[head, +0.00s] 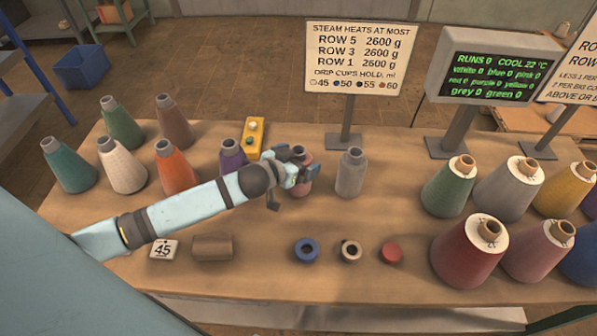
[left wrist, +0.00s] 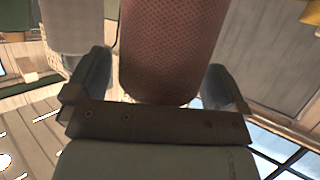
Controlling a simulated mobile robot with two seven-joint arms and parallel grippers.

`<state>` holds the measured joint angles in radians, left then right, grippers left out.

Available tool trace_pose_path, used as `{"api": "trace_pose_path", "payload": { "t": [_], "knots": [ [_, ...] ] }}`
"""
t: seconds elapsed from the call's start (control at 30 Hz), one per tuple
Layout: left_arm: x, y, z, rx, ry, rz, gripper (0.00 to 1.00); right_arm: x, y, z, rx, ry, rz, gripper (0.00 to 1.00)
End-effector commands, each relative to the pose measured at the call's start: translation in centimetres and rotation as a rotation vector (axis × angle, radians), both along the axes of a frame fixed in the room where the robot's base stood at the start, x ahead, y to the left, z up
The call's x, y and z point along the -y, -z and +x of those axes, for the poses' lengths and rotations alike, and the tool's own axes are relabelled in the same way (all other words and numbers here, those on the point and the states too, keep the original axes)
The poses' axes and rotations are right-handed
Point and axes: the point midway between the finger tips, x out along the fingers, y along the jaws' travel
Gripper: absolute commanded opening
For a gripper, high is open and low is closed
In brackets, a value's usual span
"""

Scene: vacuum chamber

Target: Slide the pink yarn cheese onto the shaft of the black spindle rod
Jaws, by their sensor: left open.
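A pinkish-red yarn package (head: 302,187) stands on the table behind my left gripper, which partly hides it. In the left wrist view the pink package (left wrist: 168,50) fills the space between the two fingers. My left gripper (head: 299,174) is open around it, and gaps show on both sides. A larger pink cone (head: 539,250) stands at the right of the table, and I cannot tell which of the two is the pink yarn cheese. I cannot make out a black spindle rod in either view. My right gripper is not in view.
A grey package (head: 350,175) stands just right of the gripper. A purple one (head: 232,155) and a yellow button box (head: 254,138) stand to its left. Large cones (head: 468,250) crowd the right.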

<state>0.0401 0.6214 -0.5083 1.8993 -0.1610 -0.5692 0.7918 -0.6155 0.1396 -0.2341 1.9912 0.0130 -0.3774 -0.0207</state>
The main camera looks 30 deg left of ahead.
Motion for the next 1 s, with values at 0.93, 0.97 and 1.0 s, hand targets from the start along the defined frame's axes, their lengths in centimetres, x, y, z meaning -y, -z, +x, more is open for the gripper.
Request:
{"api": "trace_pose_path", "payload": {
  "t": [0.93, 0.97, 1.0],
  "knots": [
    [0.1, -0.3, 0.6, 0.002, 0.001, 0.001, 0.31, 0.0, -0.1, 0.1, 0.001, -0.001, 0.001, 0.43],
    [0.1, -0.5, 0.6, 0.003, 0.001, 0.001, 0.31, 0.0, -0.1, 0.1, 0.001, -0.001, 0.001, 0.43],
    [0.1, -0.8, 0.6, 0.003, 0.001, 0.001, 0.31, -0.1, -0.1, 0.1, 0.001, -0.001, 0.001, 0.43]
  ]
}}
